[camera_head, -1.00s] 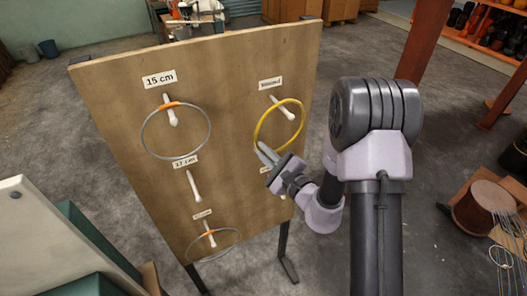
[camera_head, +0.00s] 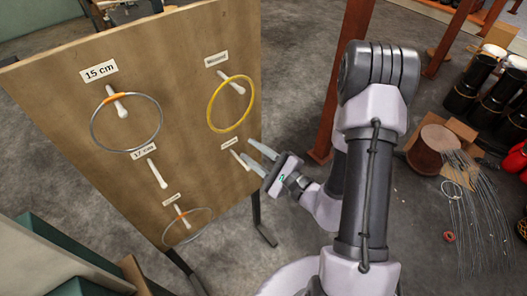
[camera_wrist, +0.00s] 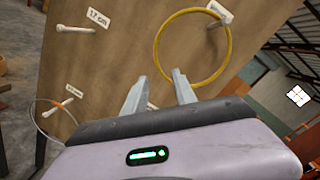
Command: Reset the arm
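My gripper (camera_head: 247,149) is open and empty, its two fingers apart, in front of the lower right part of the wooden board. It shows from behind in the wrist view (camera_wrist: 158,78). A yellow hoop (camera_head: 209,114) hangs on the upper right peg, above and left of my gripper in the head view. In the wrist view the hoop (camera_wrist: 231,50) appears beyond my fingertips, and nothing lies between the fingers. The lower right peg (camera_head: 240,159) is bare and close to my fingertips; its label is too small to read.
The wooden board (camera_head: 60,110) holds a grey-and-orange hoop (camera_head: 92,133) on the "15 cm" peg and another (camera_head: 207,233) on the lower left peg. The "17 cm" peg (camera_head: 156,173) is bare. A red post (camera_head: 343,70), a brown drum (camera_head: 424,152) and wires stand right.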

